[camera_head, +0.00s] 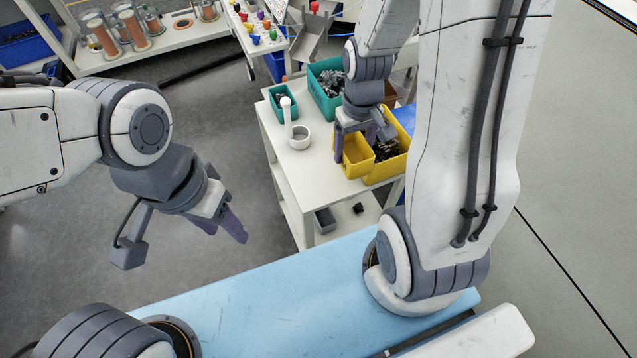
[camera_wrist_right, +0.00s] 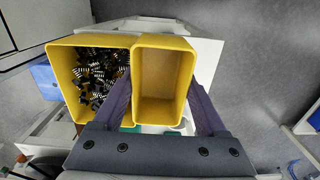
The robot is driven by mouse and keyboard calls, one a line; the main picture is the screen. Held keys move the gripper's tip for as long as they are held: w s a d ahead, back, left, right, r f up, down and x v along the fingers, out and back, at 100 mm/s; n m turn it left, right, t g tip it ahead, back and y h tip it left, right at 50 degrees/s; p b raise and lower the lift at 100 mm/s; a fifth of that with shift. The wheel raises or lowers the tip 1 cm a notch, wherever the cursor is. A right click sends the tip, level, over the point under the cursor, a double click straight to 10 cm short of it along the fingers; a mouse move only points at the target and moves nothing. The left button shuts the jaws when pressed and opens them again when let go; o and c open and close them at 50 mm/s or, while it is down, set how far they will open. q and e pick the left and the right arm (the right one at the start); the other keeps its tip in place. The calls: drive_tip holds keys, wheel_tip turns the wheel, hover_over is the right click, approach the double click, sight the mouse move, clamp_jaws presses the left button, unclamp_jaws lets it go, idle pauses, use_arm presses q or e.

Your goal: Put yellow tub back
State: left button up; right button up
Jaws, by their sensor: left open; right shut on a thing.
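A small empty yellow tub (camera_head: 357,158) is at the near right edge of the white table. My right gripper (camera_head: 362,146) is shut on it, with one finger on either side. In the right wrist view the tub (camera_wrist_right: 163,112) sits upright between the purple fingers (camera_wrist_right: 162,105). It is right beside a larger yellow bin (camera_head: 388,167) holding black connectors, which also shows in the wrist view (camera_wrist_right: 62,72). I cannot tell whether the tub rests on the table. My left gripper (camera_head: 226,227) is open and empty over the floor at left.
On the white table (camera_head: 318,166) are a white cup-like ring with an upright handle (camera_head: 298,137), a small teal bin (camera_head: 274,97) and a larger teal bin (camera_head: 326,105) with grey parts. The table's left middle is clear. A shelf below holds a small grey box (camera_head: 325,221).

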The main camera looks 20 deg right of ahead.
sight(364, 173)
drive_tip(key=s, duration=0.1)
drive_tip(key=s+d+b, duration=0.1)
drive_tip(key=s+b, duration=0.1)
drive_tip(key=shift+s+d+r, duration=0.2)
drive_tip(key=shift+s+r, duration=0.05)
drive_tip(key=shift+s, duration=0.25)
drive_tip(key=w+a+f, duration=0.4)
drive_tip(key=w+a, duration=0.1)
drive_tip(key=w+a+f, duration=0.2)
drive_tip(key=w, duration=0.1)
drive_tip(key=shift+a+f+p, duration=0.3)
drive_tip(key=shift+a+f, duration=0.05)
drive_tip(key=shift+f, duration=2)
use_arm(q)
wheel_tip(364, 173, down, 2)
drive_tip(key=shift+a+f, duration=0.15)
drive_tip(key=shift+f, duration=0.1)
use_arm(e)
drive_tip(key=shift+f, duration=0.1)
drive_tip(key=shift+f, duration=0.15)
drive_tip(key=o, duration=1.3)
use_arm(q)
drive_tip(key=shift+f, duration=0.1)
use_arm(e)
drive_tip(key=shift+o, duration=0.2)
